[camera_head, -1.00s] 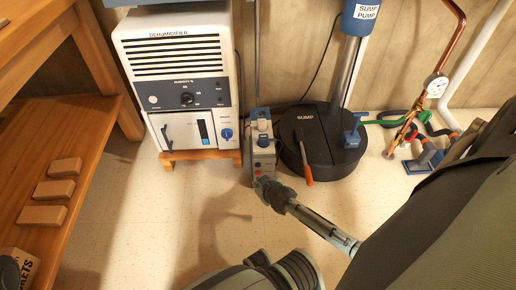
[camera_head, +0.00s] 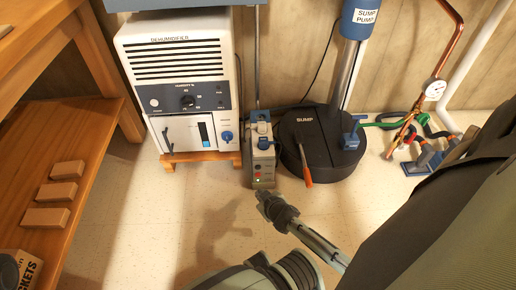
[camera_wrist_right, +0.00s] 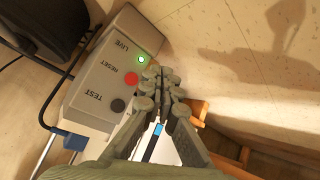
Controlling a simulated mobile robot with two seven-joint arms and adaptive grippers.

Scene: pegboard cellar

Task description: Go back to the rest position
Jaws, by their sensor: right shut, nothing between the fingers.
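My right gripper (camera_head: 262,196) is shut and empty, just in front of and below a grey outlet box (camera_head: 263,165) in the head view, with a visible gap. In the right wrist view the shut fingertips (camera_wrist_right: 163,78) overlap the edge of the box (camera_wrist_right: 92,82). Its face carries a lit green LIVE lamp (camera_wrist_right: 141,59), a red RESET button (camera_wrist_right: 131,78) and a dark TEST button (camera_wrist_right: 117,105). My left gripper is not in view.
A white dehumidifier (camera_head: 180,85) stands left of the box on a wooden stand. A black sump lid (camera_head: 322,150) with an orange-handled lever lies to the right. A wooden shelf (camera_head: 90,135) with several blocks is at left. Floor in front is clear.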

